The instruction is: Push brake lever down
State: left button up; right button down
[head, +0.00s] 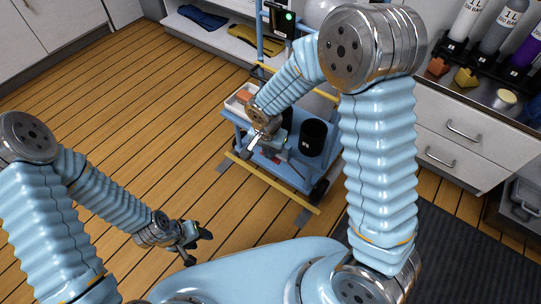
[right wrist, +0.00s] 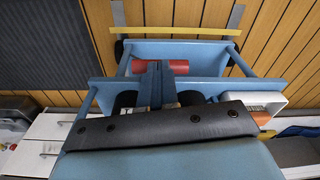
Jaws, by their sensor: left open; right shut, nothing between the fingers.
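A blue cart (head: 302,178) stands ahead in the head view, and its blue frame (right wrist: 208,50) shows in the right wrist view. A red cylindrical piece (right wrist: 143,66), which I take for the brake lever's grip, lies low at the cart's edge. My right gripper (head: 262,140) is shut and empty over the cart. Its dark fingers (right wrist: 164,84) overlap the red piece in the right wrist view; I cannot tell whether they touch it. My left gripper (head: 197,245) is open and empty above the floor, left of the cart.
A black container (head: 313,138) and a white tray (head: 239,103) sit on the cart. A yellow strip (head: 272,184) runs along its near side. A drawer cabinet (head: 455,140) stands at right. The wooden floor (head: 120,130) at left is clear.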

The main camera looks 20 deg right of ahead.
notch_tip(320, 180, down, 4)
jog(key=b, duration=0.3)
jog(key=shift+f+b, duration=0.15)
jog(key=shift+b, duration=0.2)
jog(key=shift+r+p, duration=0.3)
jog(key=shift+r, duration=0.05)
jog(key=shift+s+a+r, duration=0.25)
jog(key=shift+s+a, duration=0.25)
jog(key=shift+s, duration=0.1)
jog(key=shift+s+a+r, duration=0.25)
jog(key=shift+s+a, duration=0.2)
jog(key=shift+s, duration=0.1)
notch_tip(320, 180, up, 14)
jog(key=s+p, duration=0.1)
jog(key=p, duration=0.1)
jog(key=shift+a+f, duration=0.15)
jog(key=shift+a, duration=0.3)
jog(key=s+f+n+y+p, duration=0.2)
jog(key=s+f, duration=0.4)
jog(key=f, duration=0.5)
jog(key=s+f+n+y+p, duration=0.2)
jog(key=s+f+n, duration=0.2)
jog(key=f, duration=0.8)
jog(key=shift+s+d+f+y, duration=0.25)
jog(key=shift+s+d+y, duration=0.15)
jog(key=shift+s, duration=0.55)
